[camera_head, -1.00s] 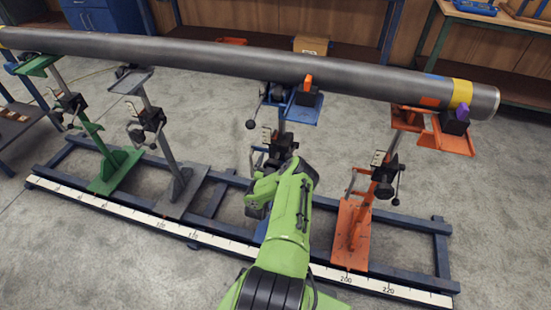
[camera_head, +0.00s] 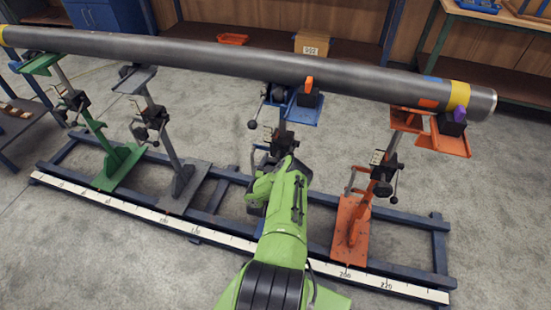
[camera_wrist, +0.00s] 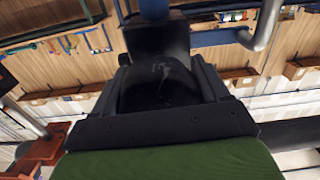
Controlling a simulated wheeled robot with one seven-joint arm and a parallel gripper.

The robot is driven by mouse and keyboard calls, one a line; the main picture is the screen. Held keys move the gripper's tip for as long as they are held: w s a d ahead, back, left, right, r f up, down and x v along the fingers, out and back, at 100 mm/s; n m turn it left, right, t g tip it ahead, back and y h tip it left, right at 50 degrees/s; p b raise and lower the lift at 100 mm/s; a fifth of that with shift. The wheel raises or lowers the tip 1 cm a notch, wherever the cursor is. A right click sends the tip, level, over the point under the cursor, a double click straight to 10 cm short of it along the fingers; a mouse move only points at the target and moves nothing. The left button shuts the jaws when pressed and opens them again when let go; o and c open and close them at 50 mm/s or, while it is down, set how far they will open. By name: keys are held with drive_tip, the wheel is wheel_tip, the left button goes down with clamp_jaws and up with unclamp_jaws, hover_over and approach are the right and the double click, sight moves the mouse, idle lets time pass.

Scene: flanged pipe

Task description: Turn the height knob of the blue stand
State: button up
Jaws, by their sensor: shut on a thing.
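The blue stand (camera_head: 303,112) is the second from the right in the head view, with its blue top plate under the grey pipe (camera_head: 220,62). My green arm covers its lower part. A dark clamp block with a small lever (camera_head: 275,142) shows on its post. In the wrist view my gripper (camera_wrist: 160,75) is shut on a black knob (camera_wrist: 160,88), with a black jaw on each side. Part of the blue post (camera_wrist: 153,9) shows beyond it. The knob and the jaws are hidden in the head view, and the knob's turn angle is not clear.
An orange stand (camera_head: 352,225) is close on the right; grey (camera_head: 178,180) and green (camera_head: 118,165) stands are on the left. A bent metal bar (camera_wrist: 264,28) is near my gripper. The dark blue base frame (camera_head: 440,250) carries a white scale (camera_head: 150,215). Concrete floor is clear around it.

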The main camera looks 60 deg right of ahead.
drive_tip(key=n+p, duration=0.4)
drive_tip(key=shift+r+n, duration=0.15)
drive_tip(key=shift+n, duration=0.15)
drive_tip(key=n+p, duration=0.2)
drive_tip(key=n, duration=0.2)
drive_tip(key=shift+f, duration=0.2)
drive_tip(key=o, duration=1)
